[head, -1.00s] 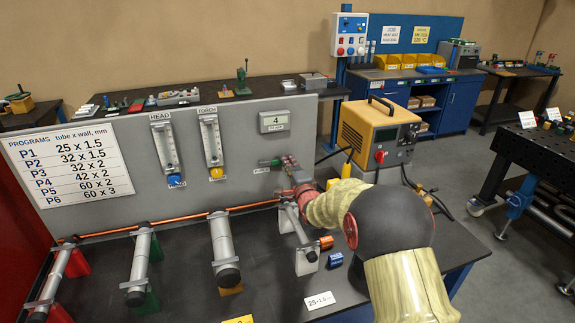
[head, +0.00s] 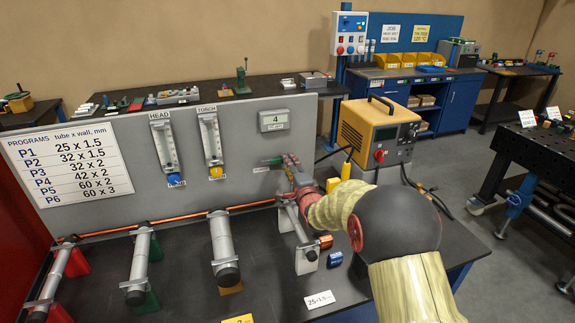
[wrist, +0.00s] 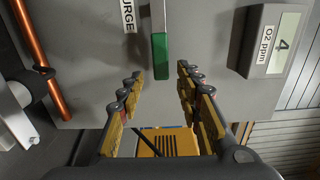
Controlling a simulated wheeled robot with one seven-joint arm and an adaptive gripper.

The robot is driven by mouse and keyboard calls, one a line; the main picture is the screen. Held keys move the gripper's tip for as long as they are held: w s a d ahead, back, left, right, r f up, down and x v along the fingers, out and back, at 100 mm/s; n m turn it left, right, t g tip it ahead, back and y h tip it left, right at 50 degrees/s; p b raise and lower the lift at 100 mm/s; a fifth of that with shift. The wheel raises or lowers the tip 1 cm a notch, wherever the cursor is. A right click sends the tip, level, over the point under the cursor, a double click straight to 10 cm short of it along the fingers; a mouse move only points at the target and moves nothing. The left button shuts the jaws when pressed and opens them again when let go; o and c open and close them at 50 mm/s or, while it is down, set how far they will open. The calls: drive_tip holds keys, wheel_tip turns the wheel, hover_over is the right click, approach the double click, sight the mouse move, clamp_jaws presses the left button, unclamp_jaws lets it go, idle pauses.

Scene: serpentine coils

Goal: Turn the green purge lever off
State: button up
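The green purge lever (head: 271,162) is on the grey panel, lying about level above its small label. In the wrist view its green grip (wrist: 160,57) hangs from a pale stem, beside the partly cut-off purge label (wrist: 128,14). My gripper (head: 287,160) is just right of the lever in the head view. In the wrist view my gripper (wrist: 160,79) is open, with a finger on each side of the grip's free end. Gaps show on both sides; I see no contact. The lever's pivot is out of the wrist view.
The O2 display (head: 274,121) is above the lever on the panel. Two flow meters (head: 211,144) are to the left. A copper tube (head: 180,219) runs low along the panel. A yellow power unit (head: 377,130) stands behind and right. Grey rollers (head: 223,247) stand on the bench.

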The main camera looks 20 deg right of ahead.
drive_tip(key=s, duration=1)
drive_tip(key=shift+s, duration=0.2)
drive_tip(key=s+a+r+n+g, duration=0.1)
drive_tip(key=s+r+n+g, duration=0.15)
drive_tip(key=s, duration=0.25)
drive_tip(key=s+a+r+n+g+h, duration=0.1)
drive_tip(key=s+n, duration=0.2)
drive_tip(key=s, duration=0.1)
drive_tip(key=s+a+r+n+g, duration=0.1)
drive_tip(key=s+r+n+g, duration=0.15)
drive_tip(key=s, duration=0.25)
drive_tip(key=s+a+f+n+g, duration=0.1)
drive_tip(key=s+n+g, duration=0.1)
drive_tip(key=s, duration=0.7)
drive_tip(key=s+a+f+n+g, duration=0.1)
drive_tip(key=s+n, duration=0.3)
drive_tip(key=s, duration=0.5)
drive_tip(key=s+a+f+n+g+y, duration=0.1)
drive_tip(key=s+a+f+n+g, duration=0.1)
drive_tip(key=s, duration=0.8)
drive_tip(key=shift+a+n+g, duration=0.7)
drive_tip(key=shift+a+n, duration=0.05)
drive_tip(key=shift+n, duration=0.35)
drive_tip(key=shift+o, duration=0.4)
drive_tip(key=shift+r, duration=0.1)
